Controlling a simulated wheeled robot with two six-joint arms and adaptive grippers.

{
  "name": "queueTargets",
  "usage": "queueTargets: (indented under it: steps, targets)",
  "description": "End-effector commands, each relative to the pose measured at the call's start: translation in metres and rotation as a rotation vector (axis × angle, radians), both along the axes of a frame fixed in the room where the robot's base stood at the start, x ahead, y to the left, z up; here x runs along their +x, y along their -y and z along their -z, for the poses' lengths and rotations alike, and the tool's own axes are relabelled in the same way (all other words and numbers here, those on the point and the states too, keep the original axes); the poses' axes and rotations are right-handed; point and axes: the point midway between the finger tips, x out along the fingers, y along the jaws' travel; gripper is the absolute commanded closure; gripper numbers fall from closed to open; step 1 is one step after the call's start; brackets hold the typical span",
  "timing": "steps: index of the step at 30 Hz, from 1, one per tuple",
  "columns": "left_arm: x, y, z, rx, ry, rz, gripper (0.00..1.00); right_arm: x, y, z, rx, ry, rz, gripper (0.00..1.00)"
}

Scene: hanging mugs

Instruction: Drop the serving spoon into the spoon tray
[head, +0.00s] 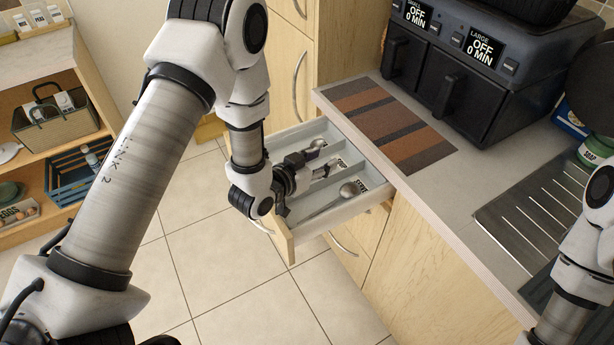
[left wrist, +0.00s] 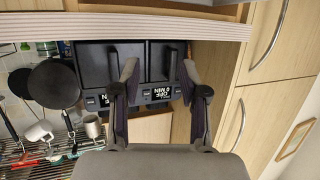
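A pale tray (head: 322,219) with several compartments sits in the pulled-out drawer, with small labels at its right end. A large metal spoon (head: 348,190) lies in the nearest compartment, its handle running down and left. Smaller utensils (head: 327,168) lie in the compartments behind, partly covered by my gripper. My left gripper (head: 291,182) is at the left side of the drawer, over or close to the tray; its exact height is unclear. In the left wrist view its fingers (left wrist: 160,90) are apart with nothing between them. My right gripper is out of frame.
The counter (head: 425,180) edge is right of the drawer, with a striped mat (head: 390,125) and a dark air fryer (head: 450,75) on it. A ridged drainer (head: 540,210) is farther right. Shelves (head: 60,140) stand at left. The tiled floor (head: 240,300) before the drawer is clear.

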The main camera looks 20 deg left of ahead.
Motion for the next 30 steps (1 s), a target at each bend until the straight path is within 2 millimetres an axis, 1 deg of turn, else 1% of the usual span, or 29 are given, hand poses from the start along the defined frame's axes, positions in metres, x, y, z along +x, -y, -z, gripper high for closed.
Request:
queueTargets:
  steps: [5,8,13,15,17,20,30]
  targets:
    - [-0.004,-0.002,-0.001,0.0,-0.001,-0.001,0.56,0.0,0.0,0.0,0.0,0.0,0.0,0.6]
    - [-0.017,-0.007,-0.005,-0.001,-0.003,-0.003,0.56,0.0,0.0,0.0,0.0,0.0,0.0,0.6]
    - [-0.049,-0.018,-0.015,-0.004,-0.005,-0.004,0.56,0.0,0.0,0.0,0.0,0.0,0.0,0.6]
    - [-0.058,-0.022,-0.018,-0.002,-0.004,-0.003,0.56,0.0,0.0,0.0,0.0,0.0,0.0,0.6]
    - [-0.063,-0.023,-0.02,-0.001,-0.004,-0.002,0.56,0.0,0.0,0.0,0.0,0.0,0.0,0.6]
    - [-0.066,-0.024,-0.022,-0.001,-0.001,0.0,0.56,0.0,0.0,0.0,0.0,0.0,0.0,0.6]
    - [-0.066,-0.024,-0.021,0.0,-0.001,0.0,0.56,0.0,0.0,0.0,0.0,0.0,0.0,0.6]
